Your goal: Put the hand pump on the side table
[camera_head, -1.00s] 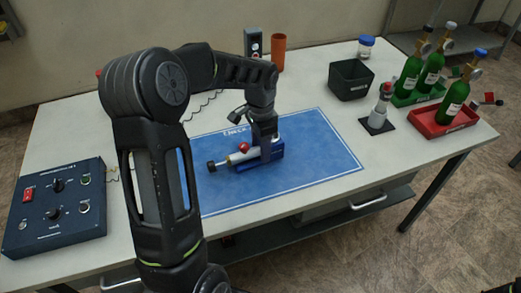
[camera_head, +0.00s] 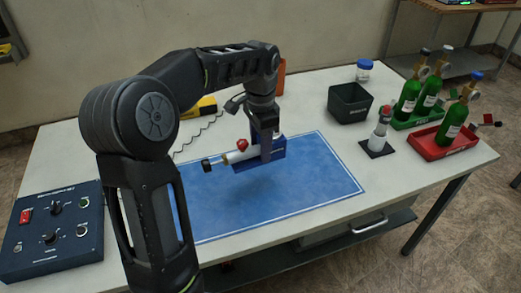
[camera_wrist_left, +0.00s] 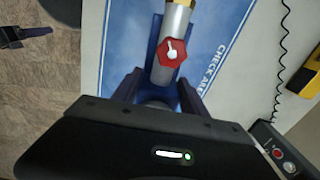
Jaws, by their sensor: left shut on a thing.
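The hand pump, a pale metal cylinder with a red knob, a black end and a blue base (camera_head: 232,157), is held just above the blue mat (camera_head: 225,205). My left gripper (camera_head: 265,155) points down and is shut around the pump's body. In the left wrist view the pump's barrel and red knob (camera_wrist_left: 172,52) show between the two dark fingers (camera_wrist_left: 160,95); the lower part of the pump is hidden. A metal side table (camera_head: 440,45) stands at the far upper right, with some items on its top. A dark shape in the left wrist view, seemingly my right gripper (camera_wrist_left: 12,36), is too small to read.
Green bottles (camera_head: 455,118) stand in a red tray (camera_head: 430,145) and a green tray (camera_head: 412,123) on the right. A black bin (camera_head: 350,103) and a small pump-like bottle (camera_head: 378,140) stand nearby. A control box (camera_head: 55,230) sits at the left.

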